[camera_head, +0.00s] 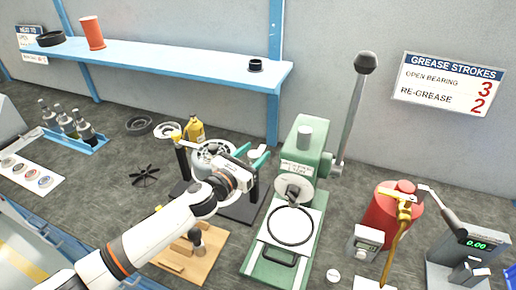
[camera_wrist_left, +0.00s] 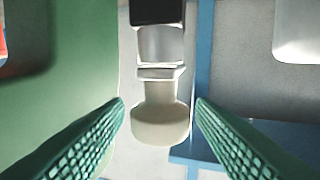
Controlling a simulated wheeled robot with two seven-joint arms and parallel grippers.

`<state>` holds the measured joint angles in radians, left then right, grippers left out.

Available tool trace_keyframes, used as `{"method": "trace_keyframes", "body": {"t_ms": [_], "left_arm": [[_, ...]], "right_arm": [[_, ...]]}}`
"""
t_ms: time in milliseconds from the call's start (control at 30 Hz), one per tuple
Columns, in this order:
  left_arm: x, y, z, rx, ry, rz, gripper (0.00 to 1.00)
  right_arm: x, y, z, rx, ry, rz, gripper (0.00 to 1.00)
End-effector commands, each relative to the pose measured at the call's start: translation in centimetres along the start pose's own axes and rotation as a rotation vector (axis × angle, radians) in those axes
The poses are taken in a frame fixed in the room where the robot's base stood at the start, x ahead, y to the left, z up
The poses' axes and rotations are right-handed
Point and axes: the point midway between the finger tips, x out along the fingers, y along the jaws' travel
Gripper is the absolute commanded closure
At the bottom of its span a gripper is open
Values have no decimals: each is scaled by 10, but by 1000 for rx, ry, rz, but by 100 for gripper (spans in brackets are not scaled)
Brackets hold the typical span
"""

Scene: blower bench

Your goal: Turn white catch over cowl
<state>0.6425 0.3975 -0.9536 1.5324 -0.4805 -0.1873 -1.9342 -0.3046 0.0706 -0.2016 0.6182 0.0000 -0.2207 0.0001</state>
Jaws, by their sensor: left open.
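The cowl (camera_head: 210,156) is a grey round housing held in a dark stand in the middle of the bench, partly hidden by my left gripper. The white catch (camera_head: 257,154) shows as a small pale piece at its right side. In the left wrist view the catch (camera_wrist_left: 160,122) is a cream rounded knob on a short pale stem below a black block. My left gripper (camera_head: 252,158) is open at the cowl's right side. Its green ribbed fingers stand on either side of the knob, with small gaps visible. My right gripper is not in view.
A green press (camera_head: 307,150) with a long lever stands close to the right. A yellow bottle (camera_head: 194,130) is behind the cowl, and a black fan wheel (camera_head: 145,177) lies to its left. A wooden block (camera_head: 205,260) is in front. A red canister (camera_head: 385,214) stands farther right.

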Motion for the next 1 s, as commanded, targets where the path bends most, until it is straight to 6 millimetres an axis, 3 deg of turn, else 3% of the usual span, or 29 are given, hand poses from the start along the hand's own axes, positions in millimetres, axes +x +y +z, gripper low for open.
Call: {"method": "trace_keyframes", "body": {"t_ms": [200, 533, 833, 1000], "left_arm": [[19, 0, 0, 0, 0, -1, 49], [22, 0, 0, -1, 0, 0, 49], [22, 0, 0, -1, -1, -1, 98], [21, 0, 1, -1, -1, -2, 100]], "right_arm": [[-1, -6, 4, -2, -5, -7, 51], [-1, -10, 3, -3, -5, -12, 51], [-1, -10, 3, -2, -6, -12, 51], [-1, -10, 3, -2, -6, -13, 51]]}}
